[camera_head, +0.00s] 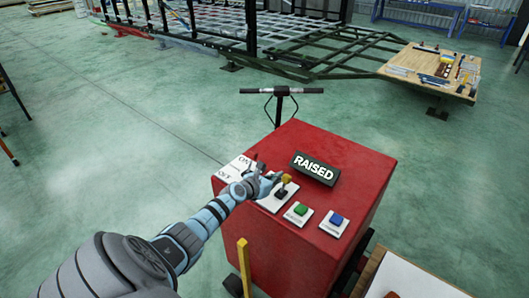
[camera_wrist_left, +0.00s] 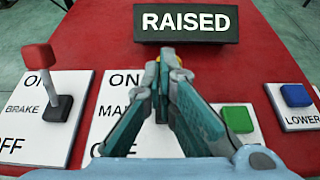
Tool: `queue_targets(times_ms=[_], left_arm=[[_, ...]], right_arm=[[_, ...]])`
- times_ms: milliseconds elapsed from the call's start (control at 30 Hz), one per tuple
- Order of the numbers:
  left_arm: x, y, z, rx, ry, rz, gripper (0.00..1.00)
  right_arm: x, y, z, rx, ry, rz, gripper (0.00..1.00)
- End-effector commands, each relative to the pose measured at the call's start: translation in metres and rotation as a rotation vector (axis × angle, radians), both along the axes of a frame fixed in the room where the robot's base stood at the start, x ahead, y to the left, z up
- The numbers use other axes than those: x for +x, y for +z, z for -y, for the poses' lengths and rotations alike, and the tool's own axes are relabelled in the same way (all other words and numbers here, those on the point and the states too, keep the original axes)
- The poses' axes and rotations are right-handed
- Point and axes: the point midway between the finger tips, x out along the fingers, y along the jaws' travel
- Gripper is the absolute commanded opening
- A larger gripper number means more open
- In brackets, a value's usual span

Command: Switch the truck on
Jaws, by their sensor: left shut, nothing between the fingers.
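The truck is a red box (camera_head: 338,223) with a control panel on its top. Its main lever has a yellow knob (camera_head: 287,178) and a dark base (camera_head: 281,192). In the wrist view the yellow knob (camera_wrist_left: 178,64) peeks out behind my fingertips, and the rest of the lever is hidden. My left gripper (camera_head: 270,178) is shut and empty, right by the yellow knob. In the wrist view its fingers (camera_wrist_left: 164,68) cover part of the ON/OFF plate (camera_wrist_left: 110,105). I cannot tell whether they touch the lever or which way it is set. My right gripper is not in view.
The brake lever's red knob (camera_wrist_left: 38,57) stands left of my fingers. A green button (camera_wrist_left: 238,119) and a blue LOWER button (camera_wrist_left: 296,95) sit to the right. A RAISED sign (camera_head: 314,168) stands behind. Open floor (camera_head: 90,130) lies to the left.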

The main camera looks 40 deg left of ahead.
Motion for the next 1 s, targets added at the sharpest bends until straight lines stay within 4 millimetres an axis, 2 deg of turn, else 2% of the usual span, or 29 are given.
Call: queue_targets(times_ms=[33, 100, 267, 433, 633, 1000], left_arm=[[-0.004, 0.016, 0.003, 0.000, -0.005, -0.001, 0.00], [-0.009, 0.031, 0.007, 0.001, -0.011, 0.001, 0.00], [-0.021, 0.070, 0.005, 0.002, -0.007, 0.002, 0.00], [-0.030, 0.086, 0.003, 0.006, -0.006, 0.002, 0.00], [-0.036, 0.107, 0.004, 0.003, -0.003, 0.001, 0.00], [-0.035, 0.109, 0.005, -0.001, -0.003, 0.001, 0.00]], right_arm=[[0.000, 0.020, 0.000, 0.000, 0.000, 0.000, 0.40], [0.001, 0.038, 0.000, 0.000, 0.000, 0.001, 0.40], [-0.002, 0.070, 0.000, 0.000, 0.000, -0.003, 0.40], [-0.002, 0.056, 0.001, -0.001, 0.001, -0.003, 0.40], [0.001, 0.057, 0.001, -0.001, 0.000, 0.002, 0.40], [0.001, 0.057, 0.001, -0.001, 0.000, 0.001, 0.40]])
